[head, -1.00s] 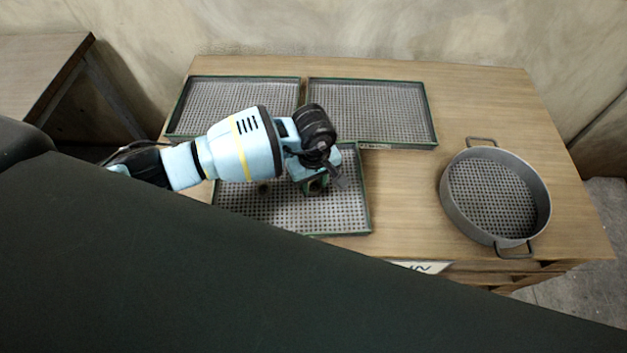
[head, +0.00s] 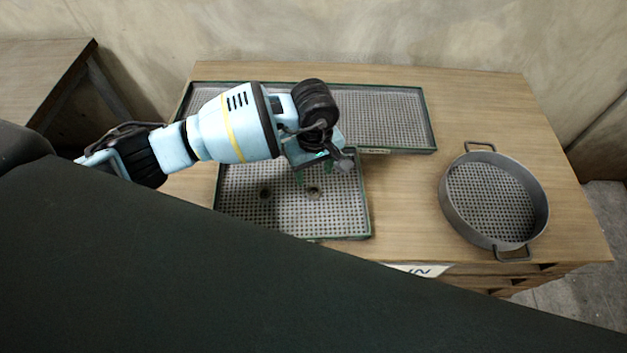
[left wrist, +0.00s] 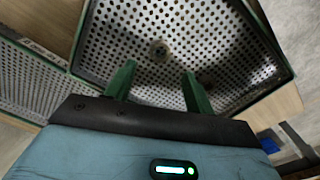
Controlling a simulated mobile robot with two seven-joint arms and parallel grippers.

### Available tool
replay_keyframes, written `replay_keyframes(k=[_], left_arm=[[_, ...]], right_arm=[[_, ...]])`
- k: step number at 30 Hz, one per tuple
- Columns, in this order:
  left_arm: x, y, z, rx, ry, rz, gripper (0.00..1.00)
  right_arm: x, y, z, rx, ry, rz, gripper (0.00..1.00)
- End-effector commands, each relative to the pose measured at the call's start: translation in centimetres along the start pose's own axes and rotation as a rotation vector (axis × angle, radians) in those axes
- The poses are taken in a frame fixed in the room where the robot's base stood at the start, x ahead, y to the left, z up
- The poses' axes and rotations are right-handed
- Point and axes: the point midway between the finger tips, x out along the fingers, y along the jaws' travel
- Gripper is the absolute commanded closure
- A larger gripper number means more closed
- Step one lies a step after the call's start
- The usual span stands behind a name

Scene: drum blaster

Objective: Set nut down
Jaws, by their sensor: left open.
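A small round nut (head: 313,193) lies on the perforated floor of the front green-rimmed tray (head: 340,218). A second similar small piece (head: 265,192) lies to its left in the same tray. My left gripper (head: 314,172) is above the tray, just behind the nut in the head view, with its green fingers apart and nothing between them. In the left wrist view a nut (left wrist: 159,50) shows beyond the open fingertips (left wrist: 158,70), apart from them. A darker blurred spot (left wrist: 206,80) is near the right finger. My right gripper is not in view.
A wide rear tray area (head: 385,115) lies behind, partly hidden by my left arm. A round grey sieve pan (head: 492,200) with two handles stands at the right of the wooden table (head: 405,210). Bare wood lies between the pan and front tray.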

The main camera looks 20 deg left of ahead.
Motion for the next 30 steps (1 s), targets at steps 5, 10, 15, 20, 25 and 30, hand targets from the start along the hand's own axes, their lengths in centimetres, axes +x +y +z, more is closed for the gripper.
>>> replay_keyframes(k=[5, 10, 15, 20, 25, 30], left_arm=[[-3.1, 0.0, -0.1, 0.000, 0.002, 0.002, 0.46], [-4.6, 0.0, 0.0, -0.001, 0.000, 0.001, 0.46], [-5.0, 0.0, 0.0, -0.001, -0.001, -0.001, 0.46], [-5.0, 0.0, 0.0, -0.001, -0.001, -0.001, 0.46], [-4.6, 0.3, 1.1, -0.005, -0.040, 0.025, 0.46], [-3.7, 2.5, 7.9, -0.061, -0.301, 0.179, 0.46]], right_arm=[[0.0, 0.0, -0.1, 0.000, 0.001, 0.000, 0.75], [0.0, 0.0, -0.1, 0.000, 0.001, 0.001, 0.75], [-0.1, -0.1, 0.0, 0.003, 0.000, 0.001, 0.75], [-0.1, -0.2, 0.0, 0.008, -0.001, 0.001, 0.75], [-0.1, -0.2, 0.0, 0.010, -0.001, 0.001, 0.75], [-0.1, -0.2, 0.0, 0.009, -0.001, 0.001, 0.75]])
